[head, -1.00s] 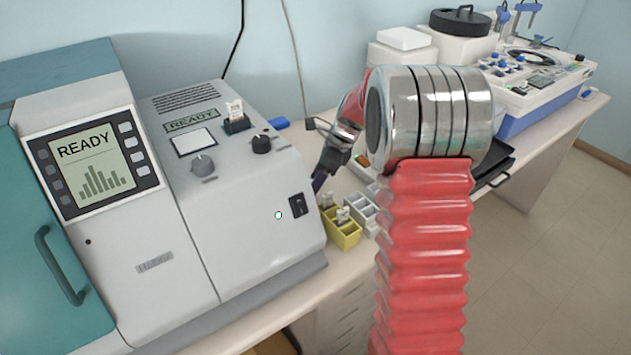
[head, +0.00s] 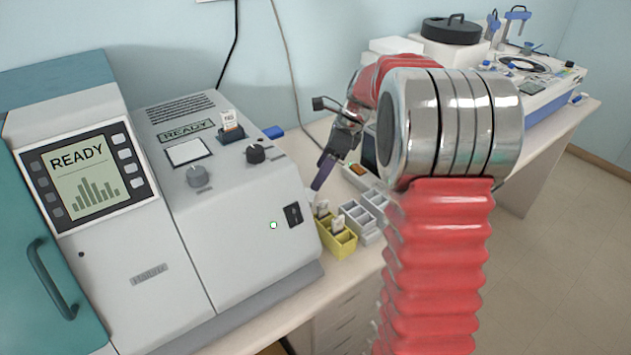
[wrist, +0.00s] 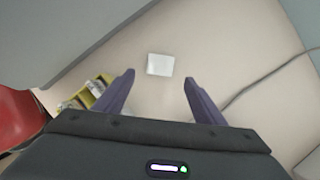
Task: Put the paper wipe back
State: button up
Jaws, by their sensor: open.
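A white square, which looks like the paper wipe (wrist: 160,65), lies flat on the pale bench top in the wrist view. My gripper (wrist: 159,78) is open, its two dark purple fingers spread wide with nothing between them. In the wrist view the wipe shows just past the fingertips, between them; the fingers look to be above the bench. In the head view my gripper (head: 320,180) hangs beside the right end of the grey machine. The wipe does not show in the head view.
The grey machine (head: 230,220) stands close left of my gripper. A yellow rack (head: 339,240) with slides and a grey rack (head: 361,215) sit near it; the yellow rack also shows in the wrist view (wrist: 98,87). A cable (wrist: 255,85) crosses the bench at right.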

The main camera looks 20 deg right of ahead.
jog(key=v, duration=0.3)
jog(key=shift+d+r, duration=0.1)
jog(key=shift+r, duration=0.25)
jog(key=shift+s, duration=0.1)
dwell(0.4)
